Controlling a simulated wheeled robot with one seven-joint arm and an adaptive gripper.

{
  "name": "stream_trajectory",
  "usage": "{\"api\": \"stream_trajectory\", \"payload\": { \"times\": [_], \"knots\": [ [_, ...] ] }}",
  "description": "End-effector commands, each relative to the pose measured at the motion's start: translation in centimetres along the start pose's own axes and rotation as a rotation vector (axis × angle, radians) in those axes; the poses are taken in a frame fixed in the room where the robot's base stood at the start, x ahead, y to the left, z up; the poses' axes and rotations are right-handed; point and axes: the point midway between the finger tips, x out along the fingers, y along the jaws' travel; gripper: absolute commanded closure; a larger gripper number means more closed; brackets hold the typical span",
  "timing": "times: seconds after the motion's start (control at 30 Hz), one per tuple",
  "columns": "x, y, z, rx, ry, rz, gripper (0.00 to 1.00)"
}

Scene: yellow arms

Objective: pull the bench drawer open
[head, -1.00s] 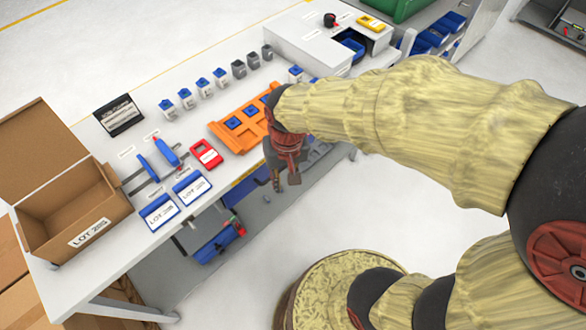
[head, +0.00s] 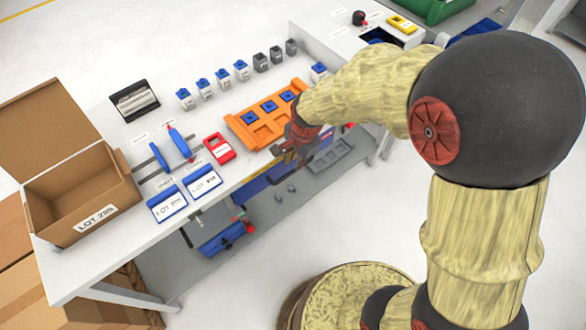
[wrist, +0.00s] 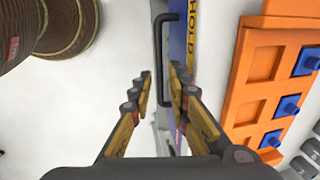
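The bench drawer has a blue front (head: 252,187) under the front edge of the bench; it looks shut. Its black bar handle (wrist: 160,60) shows in the wrist view, standing off the blue drawer front (wrist: 177,45). My gripper (wrist: 160,76) is open, with one finger on each side of the handle's bar. The right finger is close to the drawer front; I cannot tell whether either finger touches the handle. In the head view my gripper (head: 288,154) is at the bench's front edge, below the orange tray, and my arm hides part of the drawer.
The bench top (head: 262,68) holds an orange tray (head: 256,129), a red case (head: 217,149), blue-edged lot bins (head: 202,182) and an open cardboard box (head: 128,190). Floor in front of the bench is clear.

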Motion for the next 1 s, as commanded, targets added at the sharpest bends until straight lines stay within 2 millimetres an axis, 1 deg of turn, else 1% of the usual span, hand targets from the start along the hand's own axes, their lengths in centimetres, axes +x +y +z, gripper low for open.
{"api": "stream_trajectory", "payload": {
  "times": [0.03,0.3,0.43,0.53,0.77,1.0],
  "knots": [
    [0.8,0.1,0.0,0.000,-0.001,0.002,0.82],
    [5.0,0.2,0.1,-0.001,-0.002,0.004,0.82],
    [6.5,0.1,0.1,-0.001,-0.001,0.002,0.82],
    [6.9,0.1,0.1,-0.002,-0.001,0.002,0.82],
    [6.9,0.1,0.0,-0.002,0.000,0.002,0.82],
    [6.9,0.1,0.0,-0.002,0.000,0.002,0.96]
  ]
}}
